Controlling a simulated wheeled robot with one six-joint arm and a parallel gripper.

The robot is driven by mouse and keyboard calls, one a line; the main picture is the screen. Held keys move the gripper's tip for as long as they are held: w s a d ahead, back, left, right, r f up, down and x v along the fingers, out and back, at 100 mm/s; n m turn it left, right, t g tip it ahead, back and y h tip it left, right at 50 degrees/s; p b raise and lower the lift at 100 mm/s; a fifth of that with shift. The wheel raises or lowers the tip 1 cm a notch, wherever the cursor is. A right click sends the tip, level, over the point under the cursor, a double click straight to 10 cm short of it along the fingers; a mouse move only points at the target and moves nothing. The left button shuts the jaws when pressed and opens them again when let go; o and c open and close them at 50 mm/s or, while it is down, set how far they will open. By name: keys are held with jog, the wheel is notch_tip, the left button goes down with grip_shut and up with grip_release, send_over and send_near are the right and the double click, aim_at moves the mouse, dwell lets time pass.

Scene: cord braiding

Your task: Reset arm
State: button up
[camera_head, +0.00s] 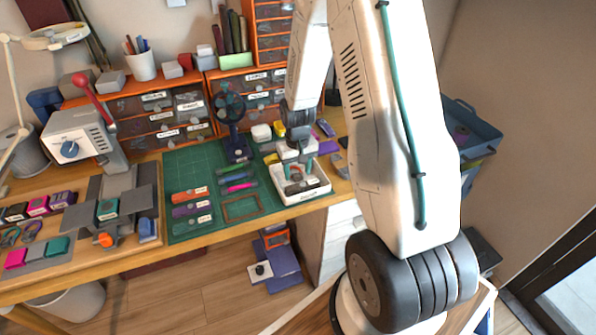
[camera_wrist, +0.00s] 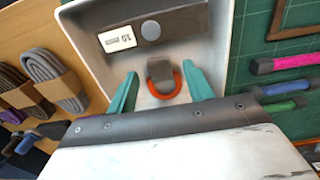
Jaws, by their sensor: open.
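My gripper (camera_head: 301,172) is low over a white tray (camera_head: 318,194) at the front right of the workbench. In the wrist view its two teal fingers (camera_wrist: 163,88) are open and apart. A small dark grey piece with an orange ring (camera_wrist: 165,84) lies in the tray (camera_wrist: 85,38) between the fingertips, with a visible gap on each side. I cannot tell how high the fingertips are above the tray floor. A dark bar with a white label (camera_wrist: 160,32) lies along the tray's far side.
A green cutting mat (camera_head: 185,170) with coloured tools lies left of the tray. A small blue fan (camera_head: 234,130) and orange drawer units (camera_head: 160,118) stand behind. A grey press with a red-knobbed lever (camera_head: 80,135) is at left. Bundled cords (camera_wrist: 55,80) lie beside the tray.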

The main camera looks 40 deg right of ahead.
notch_tip(320, 180, up, 7)
jog(key=shift+r, duration=0.1)
jog(key=shift+g+y, duration=0.3)
jog(key=shift+g, duration=0.5)
jog(key=s, duration=0.1)
jog(key=s+a, duration=0.1)
jog(key=s, duration=0.2)
jog(key=shift+a+r, duration=0.25)
jog(key=s+a+r+n+t, duration=0.1)
jog(key=s+a+r, duration=0.6)
jog(key=s+r, duration=0.3)
jog(key=s+a+r+n+t, duration=0.2)
jog(key=s+a+r, duration=0.5)
jog(key=s+r, duration=0.4)
jog(key=shift+s+a+r, duration=0.2)
jog(key=shift+a+r, duration=0.1)
jog(key=shift+r, duration=1.35)
